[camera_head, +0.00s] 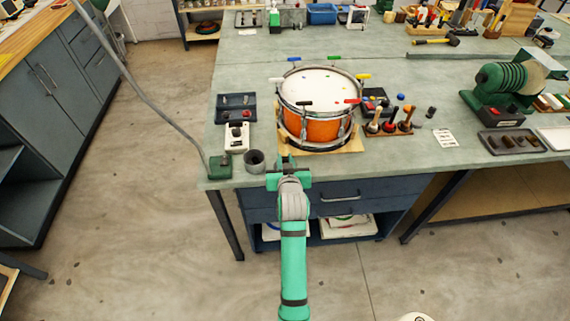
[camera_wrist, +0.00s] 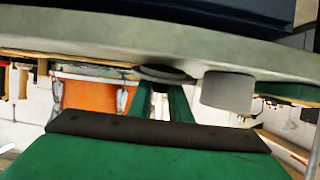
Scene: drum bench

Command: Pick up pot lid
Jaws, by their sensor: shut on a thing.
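The pot lid (camera_wrist: 165,73) is a dark, flat disc close to the bench surface in the wrist view, which shows the bench upside down. My gripper (camera_wrist: 161,88) is shut on it, with the two green fingers meeting at its middle. In the head view my gripper (camera_head: 287,168) is at the bench's front edge, and the lid is mostly hidden by it. I cannot tell whether the lid still touches the bench. A grey, round open pot (camera_head: 254,161) stands just left of my gripper; it also shows in the wrist view (camera_wrist: 228,92).
An orange drum (camera_head: 310,128) stands on a wooden board just behind my gripper. A lamp base (camera_head: 220,166) is left of the pot. A rack of wooden-handled tools (camera_head: 388,129) is to the right. The bench (camera_head: 390,175) is clear along its front right of the board.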

